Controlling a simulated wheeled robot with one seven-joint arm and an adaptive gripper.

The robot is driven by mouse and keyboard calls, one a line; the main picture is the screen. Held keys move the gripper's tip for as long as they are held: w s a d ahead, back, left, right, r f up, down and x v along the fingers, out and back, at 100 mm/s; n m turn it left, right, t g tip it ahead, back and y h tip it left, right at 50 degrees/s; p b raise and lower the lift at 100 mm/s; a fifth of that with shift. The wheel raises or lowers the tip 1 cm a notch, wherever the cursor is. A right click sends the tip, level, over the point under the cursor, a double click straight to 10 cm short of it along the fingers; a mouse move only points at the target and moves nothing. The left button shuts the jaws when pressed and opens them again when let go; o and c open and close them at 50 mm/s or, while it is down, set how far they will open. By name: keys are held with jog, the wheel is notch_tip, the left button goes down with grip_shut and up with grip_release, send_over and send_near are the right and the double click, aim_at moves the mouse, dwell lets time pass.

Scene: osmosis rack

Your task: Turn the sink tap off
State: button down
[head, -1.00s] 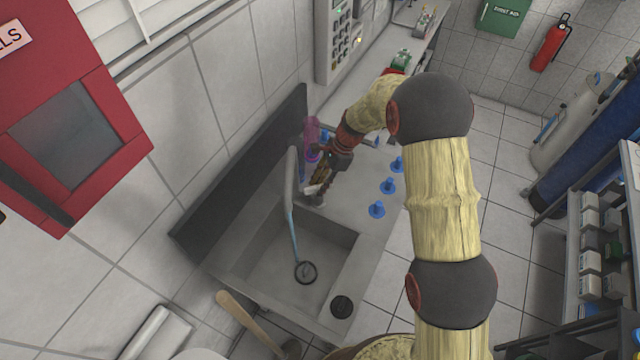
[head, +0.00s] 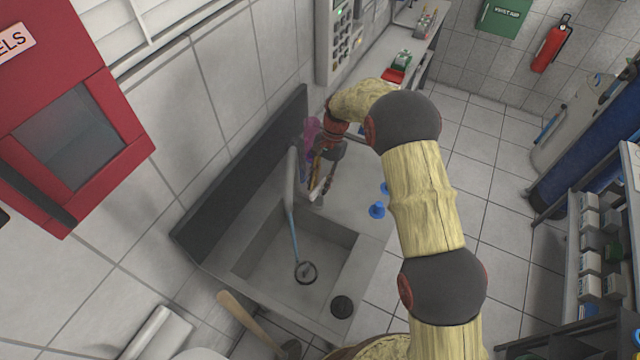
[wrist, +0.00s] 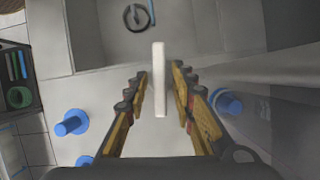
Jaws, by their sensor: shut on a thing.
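The sink (head: 250,262) is a grey basin with a round dark drain ring (head: 305,272) in it. The grey tap spout (head: 291,175) rises at its back edge, and a thin blue stream of water (head: 294,235) runs from it to the drain. The pale tap lever (wrist: 159,80) stands between my fingers in the wrist view. My gripper (head: 316,192) is beside the spout, on its right, and shut on the lever; it also shows in the wrist view (wrist: 159,90). The lever's base is hidden.
Blue-topped items (head: 377,210) stand on the counter right of my gripper, with another close to my fingers in the wrist view (wrist: 228,102). A purple bottle (head: 309,135) is behind my gripper. The dark backsplash (head: 240,185) borders the sink's left side.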

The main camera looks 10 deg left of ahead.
jog(key=shift+n, duration=0.5)
jog(key=shift+h, duration=0.3)
jog(key=c, duration=1.8)
grip_release()
jog(key=shift+c, duration=0.2)
jog(key=v, duration=1.2)
jog(key=shift+w+n, duration=0.15)
jog(key=shift+n, duration=0.15)
